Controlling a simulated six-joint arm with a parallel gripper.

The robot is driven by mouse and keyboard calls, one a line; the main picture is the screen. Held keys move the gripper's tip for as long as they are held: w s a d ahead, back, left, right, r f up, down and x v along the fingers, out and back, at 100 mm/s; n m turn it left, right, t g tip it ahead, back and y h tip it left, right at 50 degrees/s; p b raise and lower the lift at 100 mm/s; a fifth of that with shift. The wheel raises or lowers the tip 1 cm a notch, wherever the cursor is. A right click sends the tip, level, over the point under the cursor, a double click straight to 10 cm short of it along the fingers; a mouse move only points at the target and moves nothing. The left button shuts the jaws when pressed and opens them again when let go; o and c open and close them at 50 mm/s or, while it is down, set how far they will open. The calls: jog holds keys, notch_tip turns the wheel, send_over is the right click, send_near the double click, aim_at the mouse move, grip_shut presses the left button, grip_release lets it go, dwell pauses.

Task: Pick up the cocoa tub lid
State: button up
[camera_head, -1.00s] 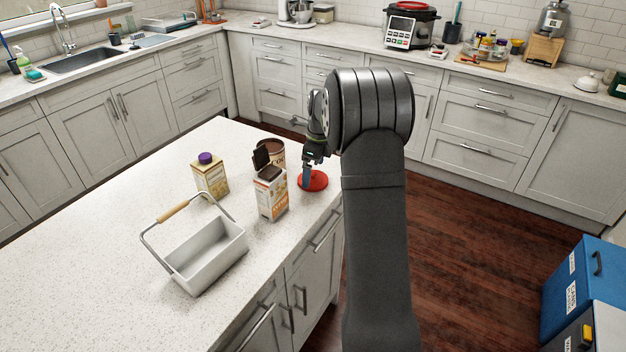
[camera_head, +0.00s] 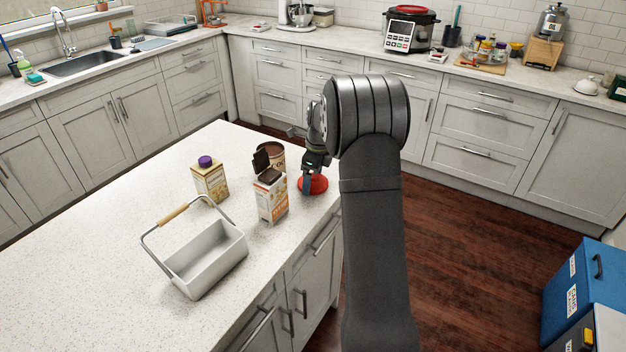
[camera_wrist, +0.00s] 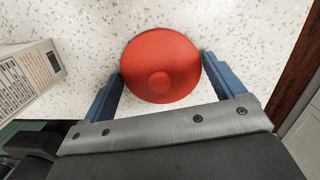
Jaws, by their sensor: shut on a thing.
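The red round cocoa tub lid (camera_head: 319,184) is at the right edge of the island counter, partly hidden by my gripper (camera_head: 307,186). In the wrist view the lid (camera_wrist: 158,48) shows its round centre knob, and the blue fingers of my gripper (camera_wrist: 162,68) are against its left and right sides. My gripper is shut on the lid. Whether the lid is clear of the counter I cannot tell.
An orange-and-white carton (camera_head: 271,200) stands close left of the lid; its side (camera_wrist: 25,78) shows in the wrist view. A carton with a purple cap (camera_head: 211,181) and a white basket with a raised handle (camera_head: 212,262) stand further left. The counter (camera_head: 90,245) is clear beyond them.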

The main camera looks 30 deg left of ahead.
aim_at(269, 149)
jog(key=shift+r, duration=0.65)
notch_tip(269, 149, up, 3)
jog(key=shift+f, duration=0.15)
jog(key=w+d+r, duration=0.1)
jog(key=d+r, duration=0.6)
jog(key=d, duration=0.3)
jog(key=shift+w+d, duration=0.35)
jog(key=a+r, duration=0.1)
jog(key=a, duration=0.3)
jog(key=a+r, duration=0.1)
jog(key=a, duration=0.4)
jog(key=a+r, duration=0.1)
jog(key=a, duration=0.3)
jog(key=shift+s+a+r, duration=0.15)
jog(key=shift+a+r, duration=0.05)
jog(key=shift+a, duration=0.2)
jog(key=s+a+r, duration=0.2)
jog(key=s+a, duration=0.1)
jog(key=a, duration=0.7)
jog(key=shift+s+r+n, duration=0.15)
jog(key=shift+s+n, duration=0.15)
jog(key=shift+s, duration=0.1)
jog(key=shift+f, duration=3.15)
jog(key=shift+f, duration=0.15)
